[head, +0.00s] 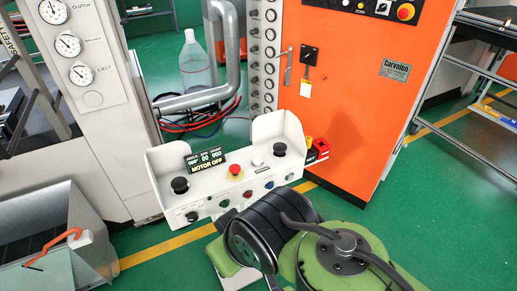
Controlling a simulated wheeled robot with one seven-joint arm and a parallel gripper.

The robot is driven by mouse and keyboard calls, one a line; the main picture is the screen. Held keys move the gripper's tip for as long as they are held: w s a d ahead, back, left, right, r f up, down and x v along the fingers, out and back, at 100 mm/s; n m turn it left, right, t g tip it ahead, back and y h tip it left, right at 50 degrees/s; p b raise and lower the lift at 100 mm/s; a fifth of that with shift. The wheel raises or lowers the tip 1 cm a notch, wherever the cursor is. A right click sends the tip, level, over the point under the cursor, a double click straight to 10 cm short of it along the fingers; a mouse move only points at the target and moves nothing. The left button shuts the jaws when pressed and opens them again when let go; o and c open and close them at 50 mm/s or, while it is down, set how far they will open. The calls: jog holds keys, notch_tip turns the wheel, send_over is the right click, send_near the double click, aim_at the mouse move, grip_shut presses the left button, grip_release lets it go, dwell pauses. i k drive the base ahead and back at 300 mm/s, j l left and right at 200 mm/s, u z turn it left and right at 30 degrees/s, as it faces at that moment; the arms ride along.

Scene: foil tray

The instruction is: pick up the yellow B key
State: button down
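No key with a letter B can be made out. A small yellow piece (309,143) shows beside a red block (321,146) at the right end of the white control console (215,205). It is too small to tell whether it is the yellow B key. My green and black arm fills the bottom centre and right, in front of the console. My gripper is not visible, so its opening and what it may hold are hidden.
The console carries black knobs, a red stop button (235,170) and a display (205,160). An orange cabinet (350,120) stands behind it. A grey metal bin (90,245) is at lower left, a shelf rack (480,75) at right. Green floor (440,200) is clear at right.

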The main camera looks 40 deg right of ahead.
aim_at(308, 140)
jog(key=z, duration=1.75)
jog(key=i+l+u, duration=0.25)
jog(key=u, duration=0.2)
jog(key=i+l+u, duration=0.2)
jog(key=u, duration=0.25)
jog(key=i+l+u, duration=0.15)
jog(key=l+u, duration=1.65)
jog(key=k+l+u, duration=0.15)
jog(key=l+u, duration=0.3)
jog(key=k+l+u, duration=0.2)
jog(key=l+u, duration=0.3)
jog(key=j, duration=0.1)
